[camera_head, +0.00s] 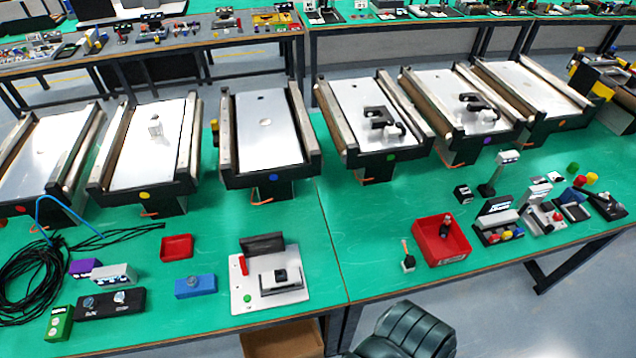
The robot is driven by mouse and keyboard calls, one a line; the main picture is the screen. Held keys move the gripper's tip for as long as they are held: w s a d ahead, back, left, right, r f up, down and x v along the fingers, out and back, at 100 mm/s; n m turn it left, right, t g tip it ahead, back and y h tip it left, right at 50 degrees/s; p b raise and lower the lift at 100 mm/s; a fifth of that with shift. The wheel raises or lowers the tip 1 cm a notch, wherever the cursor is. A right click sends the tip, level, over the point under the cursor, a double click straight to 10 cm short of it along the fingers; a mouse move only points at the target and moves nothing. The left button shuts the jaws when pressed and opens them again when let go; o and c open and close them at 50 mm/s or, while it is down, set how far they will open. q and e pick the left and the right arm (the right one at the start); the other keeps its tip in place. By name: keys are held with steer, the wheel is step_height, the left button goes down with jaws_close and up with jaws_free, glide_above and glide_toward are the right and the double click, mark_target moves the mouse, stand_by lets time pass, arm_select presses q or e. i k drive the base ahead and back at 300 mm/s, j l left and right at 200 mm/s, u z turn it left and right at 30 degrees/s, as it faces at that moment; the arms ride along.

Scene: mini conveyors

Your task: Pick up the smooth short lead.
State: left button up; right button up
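Several cables lie at the left end of the green table. A large coil of black cable (32,277) sits at the left edge of the view, with loose black strands (125,235) running right from it. A thin blue lead (68,222) arches up beside the coil and bends to the right over the black strands. Short orange leads hang at the front of the conveyors, one of them under the blue-dotted conveyor (262,201). I cannot tell which of these is the smooth short lead. Neither of my grippers is in view.
Conveyors (265,130) line the back of the table. In front stand a purple-and-white block (84,267), black box (95,307), green device (59,323), red tray (177,254), blue box (195,287), white fixture plate (240,295) and red bin (425,237). A dark padded seat (415,330) stands before the table.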

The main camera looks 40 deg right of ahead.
mark_target(409, 261)
steer(key=z, duration=2.45)
